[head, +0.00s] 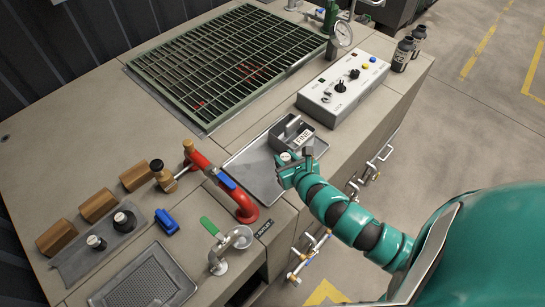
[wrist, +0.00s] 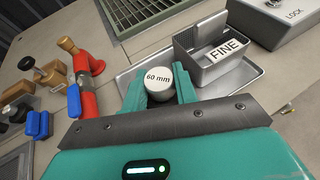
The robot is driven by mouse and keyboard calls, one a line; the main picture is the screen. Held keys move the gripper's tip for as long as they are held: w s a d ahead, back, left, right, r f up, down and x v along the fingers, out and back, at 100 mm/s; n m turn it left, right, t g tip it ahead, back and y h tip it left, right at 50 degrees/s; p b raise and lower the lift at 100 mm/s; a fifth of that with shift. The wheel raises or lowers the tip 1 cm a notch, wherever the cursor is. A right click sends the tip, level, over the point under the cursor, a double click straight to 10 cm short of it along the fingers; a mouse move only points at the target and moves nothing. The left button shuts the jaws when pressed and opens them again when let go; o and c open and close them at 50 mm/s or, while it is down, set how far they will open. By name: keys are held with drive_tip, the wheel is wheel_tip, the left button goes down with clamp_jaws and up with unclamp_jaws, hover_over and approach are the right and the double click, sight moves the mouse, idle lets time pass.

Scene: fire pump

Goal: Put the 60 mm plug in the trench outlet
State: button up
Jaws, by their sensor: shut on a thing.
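My gripper (head: 291,167) is shut on the 60 mm plug, over the metal tray's front part. In the wrist view the plug (wrist: 158,80) sits between the two fingers (wrist: 160,92), its white round top labelled "60 mm" facing the camera. Its lower part is hidden by the fingers. It shows small in the head view (head: 286,157). Two other dark plugs, one larger (head: 124,219) and one smaller (head: 96,242), stand on a grey mat at the left. A green grating (head: 225,58) covers a recess at the back. I cannot make out the trench outlet.
A grey box labelled "FINE" (head: 292,135) stands on the metal tray (head: 247,167). A control box (head: 345,88) and gauge (head: 342,34) are behind it. A red pipe (head: 215,177), a green-handled tap (head: 233,238) and wooden blocks (head: 98,205) stand left. Bench between grating and blocks is clear.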

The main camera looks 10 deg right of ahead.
drive_tip(key=f+b+x, duration=0.1)
drive_tip(key=x, duration=0.3)
drive_tip(key=b+x, duration=0.1)
drive_tip(key=x, duration=0.3)
drive_tip(key=s+f+b+x, duration=0.1)
drive_tip(key=x, duration=0.3)
drive_tip(key=shift+w+d+f+b, duration=0.25)
drive_tip(key=shift+d+f+b, duration=0.05)
drive_tip(key=shift+f, duration=0.1)
drive_tip(key=shift+w+f, duration=0.4)
drive_tip(key=shift+f, duration=0.35)
wheel_tip(320, 180, down, 2)
drive_tip(key=shift+f+p, duration=0.1)
drive_tip(key=shift+p, duration=0.55)
drive_tip(key=shift+f, duration=0.3)
drive_tip(key=shift+f, duration=0.25)
drive_tip(key=o, duration=0.8)
drive_tip(key=shift+r, duration=0.1)
